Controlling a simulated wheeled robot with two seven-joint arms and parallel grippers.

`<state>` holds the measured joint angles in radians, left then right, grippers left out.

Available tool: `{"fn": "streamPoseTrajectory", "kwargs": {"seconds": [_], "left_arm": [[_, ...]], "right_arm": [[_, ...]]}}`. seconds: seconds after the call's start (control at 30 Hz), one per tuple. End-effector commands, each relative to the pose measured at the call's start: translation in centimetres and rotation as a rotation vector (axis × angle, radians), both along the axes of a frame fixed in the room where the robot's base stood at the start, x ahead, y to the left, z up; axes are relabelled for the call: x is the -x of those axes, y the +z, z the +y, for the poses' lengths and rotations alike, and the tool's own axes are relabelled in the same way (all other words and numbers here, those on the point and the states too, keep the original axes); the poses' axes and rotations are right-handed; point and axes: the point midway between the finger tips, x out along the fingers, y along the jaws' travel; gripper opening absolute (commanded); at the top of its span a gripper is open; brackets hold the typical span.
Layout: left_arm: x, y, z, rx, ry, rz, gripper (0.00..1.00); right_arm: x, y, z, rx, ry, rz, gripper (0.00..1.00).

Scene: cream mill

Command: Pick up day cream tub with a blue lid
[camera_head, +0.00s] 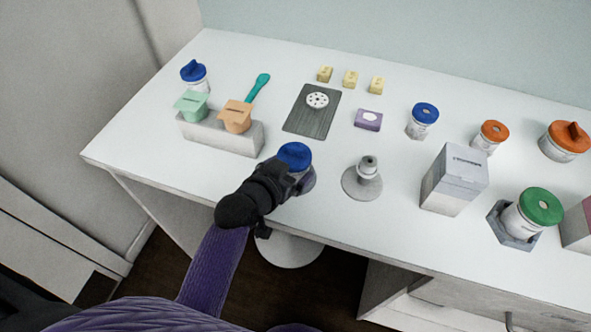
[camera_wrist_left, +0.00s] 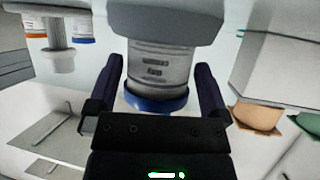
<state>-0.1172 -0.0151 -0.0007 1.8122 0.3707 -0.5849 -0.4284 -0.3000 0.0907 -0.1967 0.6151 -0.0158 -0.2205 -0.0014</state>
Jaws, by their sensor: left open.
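A tub with a blue lid (camera_head: 295,155) stands near the front edge of the table, partly hidden by my left gripper (camera_head: 287,178). In the left wrist view the same tub (camera_wrist_left: 160,68) shows a pale body with dark print too small to read. There my left gripper (camera_wrist_left: 160,92) is open, with one dark finger on each side of the tub. Two other blue-lidded containers stand farther off, one at the back left (camera_head: 194,75) and one right of centre (camera_head: 423,122). My right gripper is not in view.
A grey holder (camera_head: 235,138) with green and orange cups stands left of the gripper. A round stand with a small nozzle piece (camera_head: 367,172) is close on the right. A white box (camera_head: 455,180) and a green-lidded tub (camera_head: 538,207) stand farther right. A dark board (camera_head: 312,118) lies behind.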

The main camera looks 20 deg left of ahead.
Motion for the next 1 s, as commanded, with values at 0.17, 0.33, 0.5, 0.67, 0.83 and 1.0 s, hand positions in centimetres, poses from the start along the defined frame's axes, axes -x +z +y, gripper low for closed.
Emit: {"fn": "streamPoseTrajectory", "kwargs": {"seconds": [0.17, 0.33, 0.5, 0.67, 0.83, 1.0], "left_arm": [[-0.6, -0.3, -0.2, -0.001, 0.000, 0.000, 1.00], [-0.6, -0.3, -0.1, -0.001, 0.000, 0.001, 0.83], [-0.6, -0.3, -0.1, -0.001, 0.000, 0.001, 0.47], [-0.6, -0.3, -0.1, -0.001, 0.000, 0.001, 0.13], [-0.6, -0.3, -0.1, -0.001, 0.000, 0.001, 0.07], [-0.6, 1.9, -0.1, -0.003, -0.001, -0.005, 0.07]], "right_arm": [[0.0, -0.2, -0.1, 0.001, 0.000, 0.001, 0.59], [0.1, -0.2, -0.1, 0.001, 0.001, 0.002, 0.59], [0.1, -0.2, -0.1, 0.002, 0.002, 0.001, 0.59], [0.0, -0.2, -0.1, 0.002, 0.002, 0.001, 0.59], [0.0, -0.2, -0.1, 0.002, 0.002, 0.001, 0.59], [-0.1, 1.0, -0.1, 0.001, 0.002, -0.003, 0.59]]}}
